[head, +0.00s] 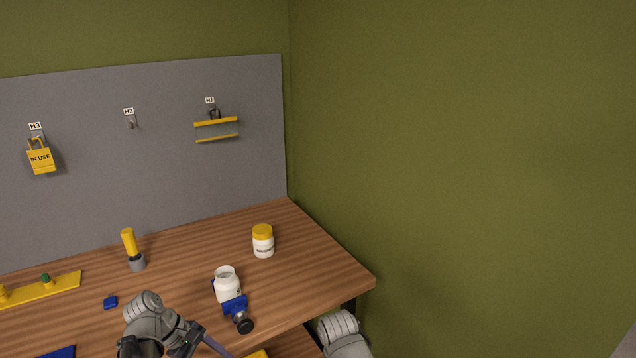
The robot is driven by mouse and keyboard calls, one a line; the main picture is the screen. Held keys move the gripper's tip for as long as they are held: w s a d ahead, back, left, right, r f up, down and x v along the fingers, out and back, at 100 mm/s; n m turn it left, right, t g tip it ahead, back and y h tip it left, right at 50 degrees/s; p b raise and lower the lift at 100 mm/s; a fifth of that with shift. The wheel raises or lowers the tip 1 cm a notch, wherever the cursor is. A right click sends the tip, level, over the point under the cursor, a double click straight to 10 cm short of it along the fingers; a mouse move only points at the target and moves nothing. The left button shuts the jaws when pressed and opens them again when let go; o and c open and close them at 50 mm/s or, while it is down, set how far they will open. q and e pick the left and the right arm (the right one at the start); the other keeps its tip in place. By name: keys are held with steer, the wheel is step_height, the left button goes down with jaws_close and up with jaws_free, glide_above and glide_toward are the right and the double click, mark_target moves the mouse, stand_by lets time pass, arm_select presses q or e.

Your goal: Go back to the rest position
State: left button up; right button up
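An arm of mine, which I take for the left, shows at the bottom of the head view, in front of the bench. Its dark gripper (186,341) is partly cut off by the lower edge, and its fingers are not clear enough to tell open from shut. A thin purple-grey bar (216,345) shows just right of it; I cannot tell whether it is held. A grey link of my other arm shows further right, beside the bench's front edge. The right gripper is out of view.
On the wooden bench (310,255) stand a yellow-lidded jar (263,242), an open white jar (227,286) by a blue clamp-like part (235,306), and a yellow-handled tool (130,245). A yellow strip (62,286) lies left.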

arm_select(q)
steer(key=s+d+f+m+y, duration=0.1)
steer(key=d+m+y, duration=0.3)
steer(key=d+m, duration=0.4)
steer(key=s+d+f+m+y, duration=0.2)
steer(key=s+d+m+y, duration=0.1)
steer(key=d+m, duration=0.6)
steer(key=shift+s+m+g+y, duration=0.4)
steer(key=shift+s+m, duration=0.1)
steer(key=shift+f, duration=0.1)
